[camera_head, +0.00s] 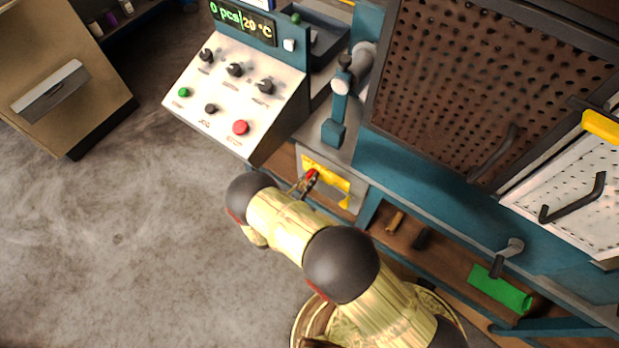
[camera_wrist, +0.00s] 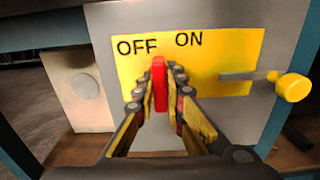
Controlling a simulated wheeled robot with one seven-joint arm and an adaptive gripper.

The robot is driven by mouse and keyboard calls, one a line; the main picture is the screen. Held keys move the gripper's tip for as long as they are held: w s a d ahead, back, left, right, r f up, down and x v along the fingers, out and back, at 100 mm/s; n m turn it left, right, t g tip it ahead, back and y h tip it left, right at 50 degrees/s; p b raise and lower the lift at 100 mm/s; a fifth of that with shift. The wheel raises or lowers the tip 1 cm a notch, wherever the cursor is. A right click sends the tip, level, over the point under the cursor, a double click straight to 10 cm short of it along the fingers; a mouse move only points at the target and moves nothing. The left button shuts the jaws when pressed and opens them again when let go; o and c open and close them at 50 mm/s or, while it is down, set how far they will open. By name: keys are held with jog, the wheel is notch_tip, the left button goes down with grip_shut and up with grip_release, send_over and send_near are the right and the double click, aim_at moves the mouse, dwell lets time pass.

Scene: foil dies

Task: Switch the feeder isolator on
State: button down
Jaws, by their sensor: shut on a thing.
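The feeder isolator is a grey box with a yellow plate (camera_wrist: 215,50) marked OFF and ON. Its red handle (camera_wrist: 159,85) stands upright below the OFF word, left of ON. My gripper (camera_wrist: 162,100) is shut on the red handle, one finger on each side of it. In the head view the yellow plate (camera_head: 338,181) and red handle (camera_head: 312,174) sit low on the machine's front, with my gripper (camera_head: 306,182) at the handle. The handle's lower part is hidden between my fingers.
A yellow knob (camera_wrist: 293,87) on a grey rod sticks out right of the plate. A control panel (camera_head: 215,105) with knobs and a red button stands above left. A perforated door (camera_head: 490,70) is at the upper right. Open floor (camera_head: 110,240) lies left.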

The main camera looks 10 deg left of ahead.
jog(key=c, duration=1.9)
grip_release()
jog(key=shift+o, duration=0.3)
jog(key=v, duration=1.2)
jog(key=shift+f, duration=0.1)
